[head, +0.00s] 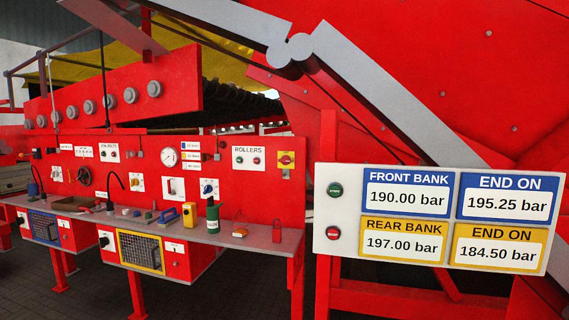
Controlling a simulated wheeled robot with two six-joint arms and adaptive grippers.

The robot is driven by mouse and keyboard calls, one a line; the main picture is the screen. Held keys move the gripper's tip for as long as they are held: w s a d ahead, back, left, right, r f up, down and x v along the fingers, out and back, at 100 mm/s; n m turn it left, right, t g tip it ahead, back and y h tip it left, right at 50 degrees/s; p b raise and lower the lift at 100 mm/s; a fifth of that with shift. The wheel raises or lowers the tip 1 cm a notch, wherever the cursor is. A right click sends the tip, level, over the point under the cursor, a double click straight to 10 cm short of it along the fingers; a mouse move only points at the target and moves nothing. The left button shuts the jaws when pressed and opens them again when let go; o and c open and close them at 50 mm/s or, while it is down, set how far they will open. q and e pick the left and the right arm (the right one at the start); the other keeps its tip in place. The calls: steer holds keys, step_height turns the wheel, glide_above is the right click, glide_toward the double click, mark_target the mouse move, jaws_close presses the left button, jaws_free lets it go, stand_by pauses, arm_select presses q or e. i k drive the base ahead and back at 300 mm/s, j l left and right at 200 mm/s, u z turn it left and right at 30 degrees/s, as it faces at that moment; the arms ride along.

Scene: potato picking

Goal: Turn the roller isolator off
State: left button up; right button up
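The roller isolator (287,159), a small yellow plate with a red rotary knob, is on the red upright panel. It sits just right of the white ROLLERS plate (249,158), which carries a green and a red button. The knob is too small for me to tell which way it is turned. A small grey item hangs just below the isolator. Neither of my grippers is in view.
A grey shelf (265,240) with tools, a green bottle (212,216) and a yellow box (189,214) runs below the panel. A white pressure display board (325,240) stands at the right. Dark paved floor (95,295) shows at lower left.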

mark_target(286, 159)
steer(key=i+j, duration=0.25)
steer(key=i+j+z, duration=0.15)
steer(key=j, duration=0.3)
steer(key=i+j, duration=0.35)
steer(key=i+j+z, duration=0.15)
steer(key=j, duration=0.25)
steer(key=i+j, duration=0.3)
steer(key=j+z, duration=0.05)
steer(key=j, duration=0.05)
